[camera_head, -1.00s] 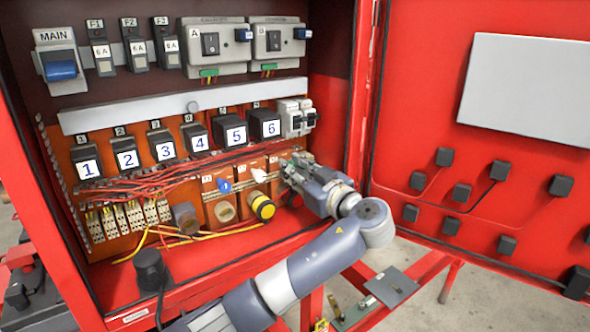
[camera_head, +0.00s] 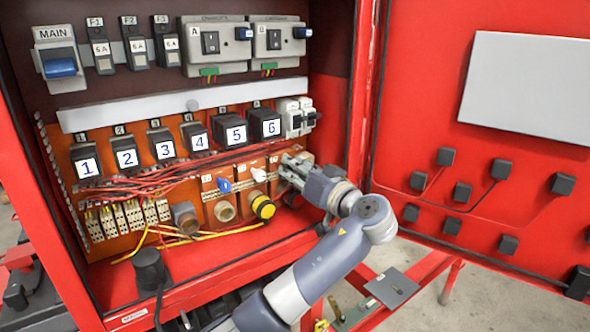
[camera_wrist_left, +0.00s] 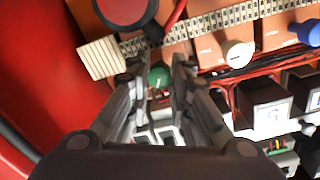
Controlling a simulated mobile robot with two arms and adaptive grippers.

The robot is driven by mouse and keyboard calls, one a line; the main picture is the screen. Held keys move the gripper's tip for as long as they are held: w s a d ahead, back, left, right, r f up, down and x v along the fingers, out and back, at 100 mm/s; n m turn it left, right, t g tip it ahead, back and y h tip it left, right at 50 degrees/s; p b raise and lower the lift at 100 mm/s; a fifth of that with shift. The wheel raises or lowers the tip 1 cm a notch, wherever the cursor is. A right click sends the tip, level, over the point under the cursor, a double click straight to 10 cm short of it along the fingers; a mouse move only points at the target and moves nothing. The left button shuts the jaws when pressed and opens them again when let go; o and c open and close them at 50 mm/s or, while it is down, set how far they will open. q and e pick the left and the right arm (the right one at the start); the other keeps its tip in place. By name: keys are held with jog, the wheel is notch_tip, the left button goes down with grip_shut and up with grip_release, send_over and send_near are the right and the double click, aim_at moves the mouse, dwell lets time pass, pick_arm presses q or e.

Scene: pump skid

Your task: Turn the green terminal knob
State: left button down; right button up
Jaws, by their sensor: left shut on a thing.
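The green terminal knob (camera_wrist_left: 159,75) shows in the left wrist view between the two fingertips of my left gripper (camera_wrist_left: 158,72). The fingers are shut on it. In the head view my left gripper (camera_head: 290,172) reaches into the red cabinet at the right end of the lower orange panel, and it hides the green knob there. My right gripper is in neither view.
A white knob (camera_head: 259,175) and a blue knob (camera_head: 225,186) sit to the left of the gripper. Numbered black blocks (camera_head: 236,132) run above. The cabinet's open red door (camera_head: 420,120) stands at right.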

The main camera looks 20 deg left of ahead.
pick_arm(q)
jog(key=m+p, duration=0.1)
jog(key=m, duration=0.1)
jog(key=shift+r+m, duration=0.1)
jog(key=shift+m, duration=0.3)
jog(key=m+p, duration=0.1)
jog(key=m, duration=0.1)
jog(key=shift+m, duration=0.4)
jog(key=m+p, duration=0.2)
jog(key=m, duration=0.1)
jog(key=shift+d+m+p, duration=0.1)
jog(key=shift+m+p, duration=1)
jog(key=shift+m, duration=0.3)
jog(key=c, duration=1.4)
grip_release()
jog(key=shift+c, duration=0.2)
jog(key=shift+f, duration=0.2)
